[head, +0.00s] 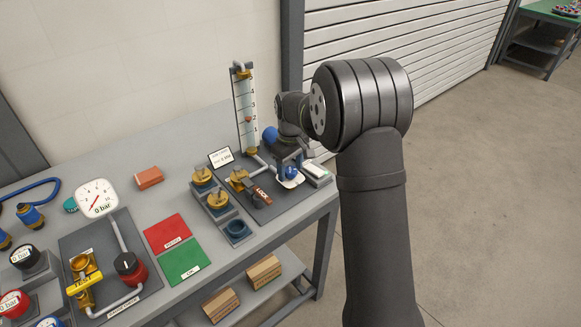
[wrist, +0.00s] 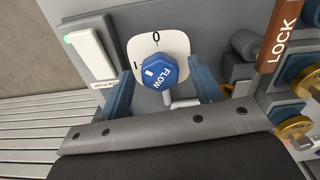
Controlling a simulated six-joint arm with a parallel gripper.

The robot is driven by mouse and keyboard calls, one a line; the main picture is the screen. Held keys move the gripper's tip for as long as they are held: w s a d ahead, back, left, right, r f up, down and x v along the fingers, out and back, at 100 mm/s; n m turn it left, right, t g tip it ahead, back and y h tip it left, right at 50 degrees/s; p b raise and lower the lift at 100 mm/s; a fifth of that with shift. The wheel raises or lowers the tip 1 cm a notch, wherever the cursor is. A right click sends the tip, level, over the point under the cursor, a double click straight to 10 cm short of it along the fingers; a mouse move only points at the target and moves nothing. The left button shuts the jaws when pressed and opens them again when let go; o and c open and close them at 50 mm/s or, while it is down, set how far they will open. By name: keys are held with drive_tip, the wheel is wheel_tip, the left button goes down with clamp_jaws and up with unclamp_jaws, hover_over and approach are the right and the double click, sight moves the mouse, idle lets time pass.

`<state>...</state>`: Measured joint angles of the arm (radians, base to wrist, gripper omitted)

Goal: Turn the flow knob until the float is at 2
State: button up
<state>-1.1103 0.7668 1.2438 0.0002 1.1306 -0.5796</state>
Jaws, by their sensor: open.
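The blue FLOW knob (wrist: 158,72) sits on a white dial plate (wrist: 178,44) in the wrist view, with a 0 and another mark showing. The knob's white line points left. My gripper (wrist: 161,80) is open, with one blue finger on each side of the knob and gaps visible. In the head view my gripper (head: 287,162) covers most of the knob, above the dial plate (head: 291,181). The clear flow tube (head: 243,98) stands upright behind it with a numbered scale. Its small reddish float (head: 248,119) is close to the 2 mark, perhaps slightly below.
A brown LOCK tag (wrist: 282,32) and brass valve handles (wrist: 298,128) lie right of the knob in the wrist view. A white box (wrist: 91,53) is close on the left. Red (head: 167,232) and green (head: 184,262) pads lie on the bench.

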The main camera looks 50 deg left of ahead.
sight(290, 169)
drive_tip(key=c, duration=1)
drive_tip(key=shift+m, duration=0.9)
drive_tip(key=o, duration=1)
drive_tip(key=shift+r, duration=0.1)
wheel_tip(290, 169, up, 17)
drive_tip(key=shift+r, duration=0.15)
